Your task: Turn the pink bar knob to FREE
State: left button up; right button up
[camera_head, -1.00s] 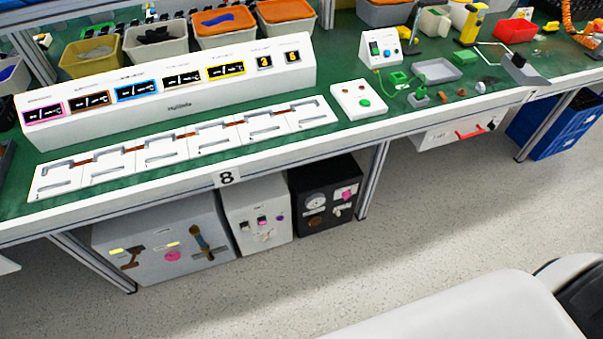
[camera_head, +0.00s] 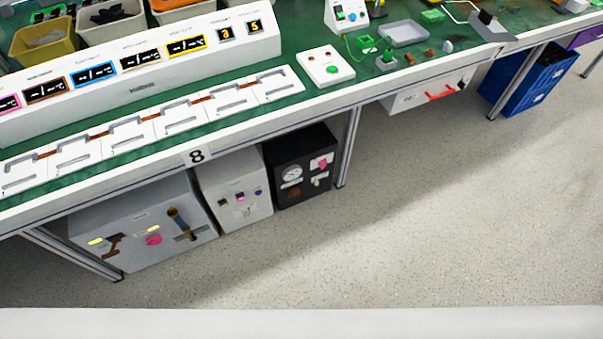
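Pink controls show on the fronts of three boxes under the bench. The black box (camera_head: 290,195) has a small pink knob (camera_head: 323,164) at its upper right. The grey cabinet (camera_head: 130,205) has a round pink knob (camera_head: 153,240). The white box (camera_head: 225,180) has a small pink part (camera_head: 240,198). I cannot tell at this size which one is the bar knob, and no FREE marking is legible. Neither of my grippers is in view, and nothing touches the boxes.
The green-topped bench (camera_head: 390,85) stands above the boxes, with metal legs (camera_head: 348,145) beside them. A white button box (camera_head: 325,67) sits on it. A blue crate (camera_head: 530,85) stands under the bench at right. The speckled floor (camera_head: 400,220) in front is clear.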

aim_at(323, 163)
jog(key=i+l+u, duration=0.1)
jog(key=l, duration=0.25)
jog(key=i+l+u, duration=0.1)
jog(key=l, duration=0.25)
jog(key=i+l, duration=0.2)
jog(key=l, duration=0.15)
jog(key=i+l+u, duration=0.15)
jog(key=l, duration=0.25)
jog(key=l+u, duration=0.1)
jog(key=l, duration=0.25)
jog(key=i, duration=0.05)
